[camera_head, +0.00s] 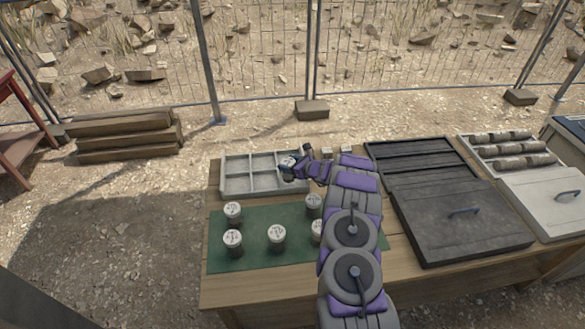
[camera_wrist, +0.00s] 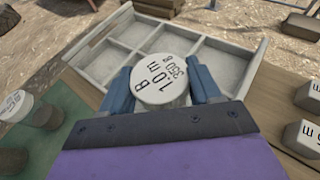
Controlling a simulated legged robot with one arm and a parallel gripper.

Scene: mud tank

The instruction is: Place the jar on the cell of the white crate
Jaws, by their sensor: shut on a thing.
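The jar (camera_wrist: 162,79) has a white lid with black writing that includes "1.0 m" and "350 g". My gripper (camera_wrist: 163,90) is shut on it, with one blue-grey finger on each side. In the head view my gripper (camera_head: 291,168) is over the right part of the white crate (camera_head: 224,176). The white crate (camera_wrist: 241,49) is an open tray split into several cells, and the cells that show look empty. The jar hides part of the crate's near side. I cannot tell whether the jar touches the crate.
Several similar jars (camera_head: 277,234) stand on a green mat (camera_head: 229,262) in front of the crate. Small light blocks (camera_head: 347,151) sit right of it. A dark slatted crate (camera_head: 420,157), a dark lid with a handle (camera_head: 462,222) and a crate of cylinders (camera_head: 510,151) fill the table's right.

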